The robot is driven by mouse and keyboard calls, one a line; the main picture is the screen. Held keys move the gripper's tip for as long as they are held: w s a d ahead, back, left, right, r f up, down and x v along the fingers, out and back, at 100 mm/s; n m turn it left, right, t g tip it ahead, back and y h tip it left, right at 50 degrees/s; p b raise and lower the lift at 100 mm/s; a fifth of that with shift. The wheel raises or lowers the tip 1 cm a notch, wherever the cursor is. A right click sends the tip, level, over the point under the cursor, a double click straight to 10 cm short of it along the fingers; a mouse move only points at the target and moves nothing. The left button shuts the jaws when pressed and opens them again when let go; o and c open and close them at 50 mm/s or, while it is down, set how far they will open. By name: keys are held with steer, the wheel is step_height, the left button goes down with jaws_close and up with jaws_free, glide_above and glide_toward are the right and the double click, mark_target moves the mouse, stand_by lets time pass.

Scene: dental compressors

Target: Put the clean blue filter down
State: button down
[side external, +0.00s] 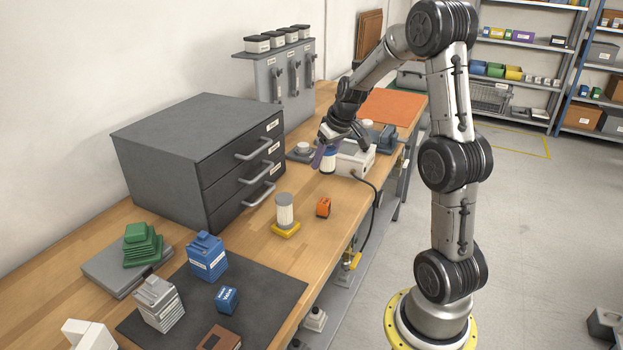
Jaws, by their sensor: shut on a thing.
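My gripper (322,154) is in the middle of the side external view, above the bench near its right edge. It is shut on a small filter with a blue top and a pale body (328,165), held roughly upright. The filter is just in front of a white box-shaped unit (354,160). I cannot tell whether its bottom touches the bench top (250,258). Another filter, pale with a grey cap (285,212), stands on a yellow base (286,230) nearer the camera.
A grey drawer cabinet (160,150) stands left of the gripper. A small orange block (323,207) lies near the bench edge. A dark mat (265,290) with blue, grey and brown parts lies in front. Bare wood shows between the mat and the white unit.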

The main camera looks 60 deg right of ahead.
steer(key=w+d+f, duration=0.2)
steer(key=w, duration=0.1)
glide_above(308, 185)
steer(key=s, duration=0.2)
steer(key=f, duration=0.5)
steer(key=shift+w+a, duration=0.25)
steer(key=shift+a, duration=0.05)
steer(key=shift+w+d+f, duration=0.1)
steer(key=shift+f, duration=1.6)
steer(key=shift+f, duration=0.2)
steer(key=shift+c, duration=1.5)
jaws_free()
steer(key=shift+r, duration=0.1)
